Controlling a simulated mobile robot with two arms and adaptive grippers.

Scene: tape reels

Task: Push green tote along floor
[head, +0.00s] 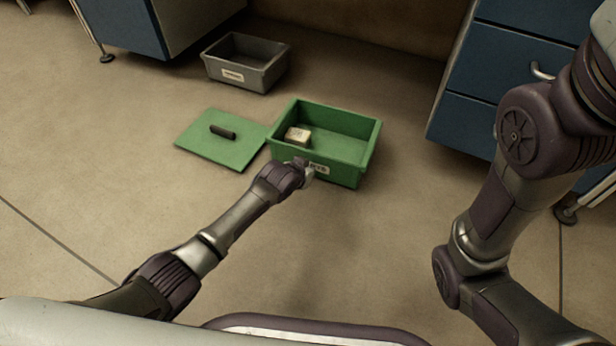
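The green tote (345,122) stands open on the floor in the middle of the head view. A small pale box (298,137) with a dark mark lies inside it, near its left side. A white label on the tote's front wall is partly hidden by my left gripper (306,168). That gripper is at the tote's front wall, toward its left part. I cannot tell whether it touches the wall or whether its fingers are open or shut. My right arm is at the right, and its gripper is out of view.
A green lid (221,145) with a dark handle lies flat on the floor left of the tote. A grey tote (243,65) stands behind the lid. Blue drawers (500,75) on casters stand at the right, another blue cabinet (125,22) at the back left. Floor in front is clear.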

